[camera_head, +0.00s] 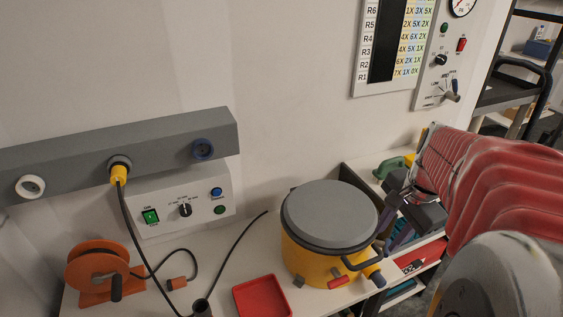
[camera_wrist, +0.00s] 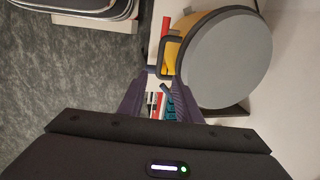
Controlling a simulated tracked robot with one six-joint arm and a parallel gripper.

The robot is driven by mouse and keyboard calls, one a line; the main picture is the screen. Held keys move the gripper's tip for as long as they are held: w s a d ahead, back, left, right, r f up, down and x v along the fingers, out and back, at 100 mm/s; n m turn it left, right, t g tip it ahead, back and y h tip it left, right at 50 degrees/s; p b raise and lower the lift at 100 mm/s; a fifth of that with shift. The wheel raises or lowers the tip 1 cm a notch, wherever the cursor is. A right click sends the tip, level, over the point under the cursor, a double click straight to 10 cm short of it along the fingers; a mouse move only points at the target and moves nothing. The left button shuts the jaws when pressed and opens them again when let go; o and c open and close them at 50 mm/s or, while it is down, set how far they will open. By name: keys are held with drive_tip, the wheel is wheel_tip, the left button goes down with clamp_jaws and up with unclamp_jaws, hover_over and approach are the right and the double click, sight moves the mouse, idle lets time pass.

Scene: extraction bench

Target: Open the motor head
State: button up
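The motor head appears to be the yellow drum (camera_head: 305,262) with a round grey lid (camera_head: 328,213); the lid sits flat on top. A black loop handle (camera_head: 362,260) sticks out at its front right. In the wrist view the lid (camera_wrist: 228,60) fills the upper right and the handle (camera_wrist: 172,57) points left. My gripper (camera_head: 384,240) is to the right of the drum, beside the handle. In the wrist view its purple fingers (camera_wrist: 160,80) are apart, with nothing seen held between them. The tips are close to the handle; I cannot tell whether they touch it.
A red tray (camera_head: 262,298) and an orange cable reel (camera_head: 97,272) are left of the drum. A grey rail (camera_head: 75,155) and control box (camera_head: 185,205) are on the wall. A shelf (camera_head: 420,252) with items stands below my arm. A red lever (camera_head: 338,282) is at the drum's base.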

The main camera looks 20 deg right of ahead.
sight(371, 261)
drive_tip(key=f, duration=0.4)
drive_tip(key=w+f, duration=0.1)
drive_tip(key=f, duration=0.3)
drive_tip(key=w+f, duration=0.1)
drive_tip(key=f, duration=0.3)
drive_tip(key=shift+w, duration=0.15)
drive_tip(key=shift+c, duration=0.4)
clamp_jaws()
